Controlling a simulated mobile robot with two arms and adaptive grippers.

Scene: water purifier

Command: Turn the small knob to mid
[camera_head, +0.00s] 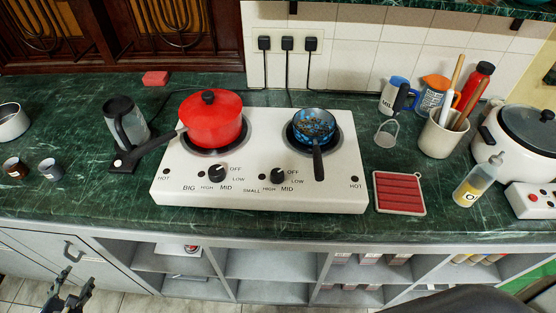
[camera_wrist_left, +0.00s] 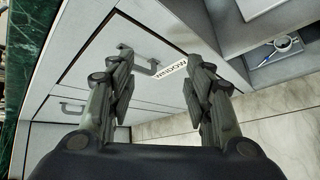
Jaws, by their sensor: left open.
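The small knob (camera_head: 277,176) is a black dial on the front of the white two-burner stove (camera_head: 334,195), right of the knob marked BIG. Labels around it read SMALL, HIGH, MID, LOW and OFF; its exact pointer direction is too small to tell. The big knob (camera_head: 216,174) sits to its left. My left gripper (camera_head: 68,288) is open and empty, low in front of the cabinets, well below and left of the stove. Its two fingers also show apart in the left wrist view (camera_wrist_left: 163,88), facing a cabinet door. My right gripper is not in view.
A red pot (camera_head: 212,122) stands on the left burner and a small blue pan (camera_head: 313,127) on the right, its handle pointing forward near the small knob. The counter front strip is clear.

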